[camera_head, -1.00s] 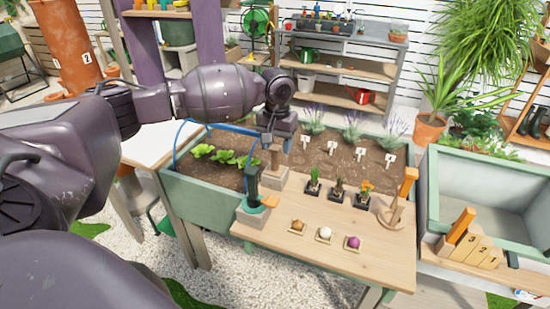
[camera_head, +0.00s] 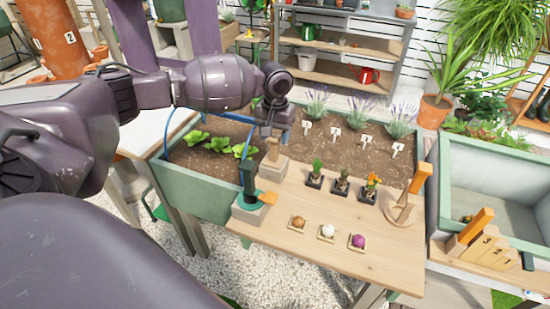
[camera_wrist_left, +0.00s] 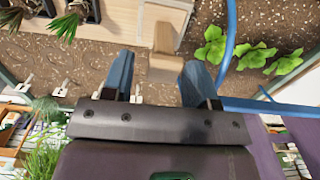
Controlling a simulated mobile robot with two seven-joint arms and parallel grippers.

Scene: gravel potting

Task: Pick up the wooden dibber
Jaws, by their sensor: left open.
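The wooden dibber (camera_head: 272,152) stands upright in a pale block stand (camera_head: 271,169) at the back left of the wooden worktop. My left gripper (camera_head: 272,134) is just above it, pointing down, with the jaws partly hidden by the wrist. In the left wrist view the open fingers (camera_wrist_left: 160,63) lie on either side of the dibber's squared wooden top (camera_wrist_left: 165,67). Gaps show between the fingers and the wood, so it is not gripped. My right gripper is in neither view.
A green hand tool (camera_head: 248,185) in another block stands close in front of the dibber. Several small potted plants (camera_head: 342,187) and three bulbs (camera_head: 327,232) sit on the worktop. A blue hoop (camera_head: 222,125) arches over the soil bed nearby. The worktop's front is clear.

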